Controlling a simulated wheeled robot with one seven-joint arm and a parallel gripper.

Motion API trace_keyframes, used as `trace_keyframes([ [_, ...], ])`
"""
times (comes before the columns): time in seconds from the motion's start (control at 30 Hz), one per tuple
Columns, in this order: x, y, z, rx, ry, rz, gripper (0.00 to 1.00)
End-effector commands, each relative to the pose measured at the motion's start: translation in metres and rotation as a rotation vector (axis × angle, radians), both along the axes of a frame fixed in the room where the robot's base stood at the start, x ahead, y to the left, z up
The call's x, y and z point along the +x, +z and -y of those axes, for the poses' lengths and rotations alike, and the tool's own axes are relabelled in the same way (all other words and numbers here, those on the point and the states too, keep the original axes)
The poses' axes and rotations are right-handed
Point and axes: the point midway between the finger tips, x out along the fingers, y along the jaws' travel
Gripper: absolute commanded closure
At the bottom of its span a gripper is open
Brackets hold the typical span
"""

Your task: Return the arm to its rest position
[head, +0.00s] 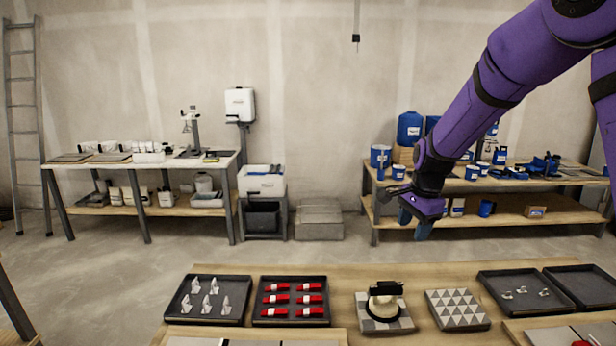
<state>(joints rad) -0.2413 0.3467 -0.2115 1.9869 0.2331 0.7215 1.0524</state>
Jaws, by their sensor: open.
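My purple arm reaches in from the upper right of the head view. My gripper (416,222) hangs from its end, pointing down, above the back edge of the near wooden table (375,275). Its jaws are open and nothing shows between them. It is apart from everything on the table.
On the table are a tray of white clips (208,299), a tray of red wedges (291,300), a black-and-white device on a tile (385,307), a patterned tile (457,309) and a tray with a few small pieces (525,293). Shelves (480,205) stand behind.

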Motion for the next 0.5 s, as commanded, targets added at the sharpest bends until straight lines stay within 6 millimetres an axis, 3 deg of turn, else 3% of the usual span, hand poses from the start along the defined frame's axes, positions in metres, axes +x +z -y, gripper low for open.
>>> trace_keyframes([
  [0.03,-0.01,0.017,0.003,0.004,0.036,0.018,0.47],
  [0.2,-0.046,0.06,0.011,0.0,0.175,0.073,0.47],
  [0.5,-0.118,0.12,0.024,-0.04,0.424,0.172,0.47],
])
